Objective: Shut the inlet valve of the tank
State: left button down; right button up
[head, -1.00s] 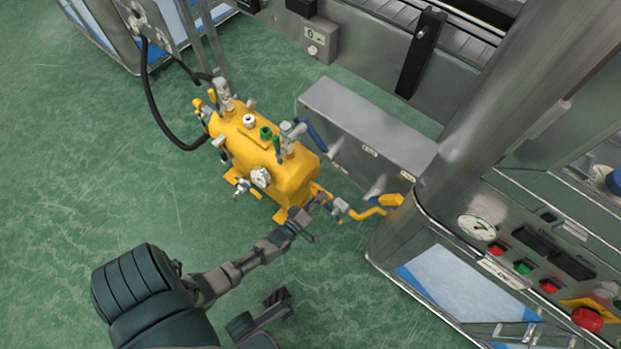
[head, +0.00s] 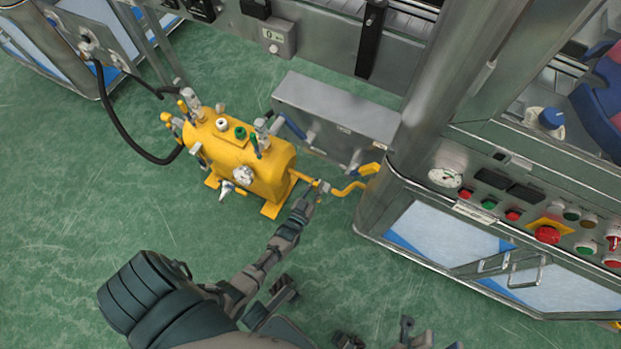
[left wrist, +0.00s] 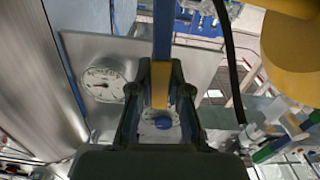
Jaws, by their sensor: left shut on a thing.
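The yellow tank (head: 250,170) stands on the green floor in the head view, with several valves and gauges. A valve (head: 322,186) sits in the yellow pipe (head: 350,188) at its right end. My left gripper (head: 312,192) reaches this valve from below. In the left wrist view, its two dark fingers (left wrist: 160,88) are shut on a valve handle, a blue bar (left wrist: 162,35) with a yellow part (left wrist: 159,95) between the fingers. The fingers hide part of the valve. Dark parts at the bottom of the head view may be my right gripper (head: 380,338); its jaws are unclear.
A steel cabinet with a control panel (head: 520,215) is close on the right, beside a thick post (head: 465,75). A black hose (head: 125,135) runs left of the tank.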

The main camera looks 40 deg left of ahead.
pick_arm(q)
jog(key=shift+s+d+f+m, duration=0.15)
jog(key=shift+d+f+m, duration=0.35)
jog(key=shift+d+m, duration=0.2)
jog(key=c, duration=1.2)
grip_release()
jog(key=shift+o, duration=0.5)
jog(key=shift+a+r, duration=0.1)
jog(key=shift+r, duration=0.15)
jog(key=v, duration=1.1)
jog(key=shift+s+d, duration=0.25)
jog(key=shift+s, duration=0.1)
